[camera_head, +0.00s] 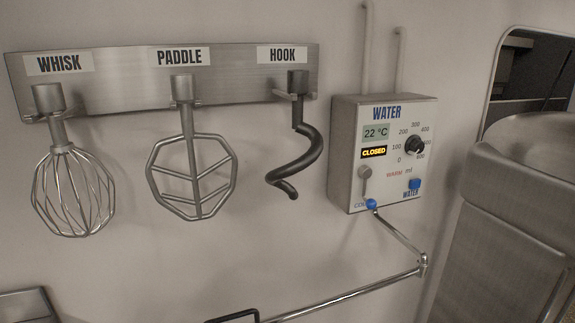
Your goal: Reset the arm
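Neither of my arms nor grippers shows in the head view. The view faces a pale wall. A steel rack (235,75) on it carries a whisk (72,190), a paddle (187,175) and a dark hook (312,150), each hanging under its own label. To the right, a grey water box (345,150) is fixed to the wall. Its display reads 22 °C and its sign reads CLOSED. It has a black dial (414,145), a blue button (414,184) and a small lever with a blue-tipped end near COLD.
A thin metal pipe (340,293) with a joint runs below the water box. A large steel bowl-like fixture (525,150) stands at the right, beside a dark opening (540,70). A black handle-like bar (235,317) and a steel corner (25,305) show at the bottom edge.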

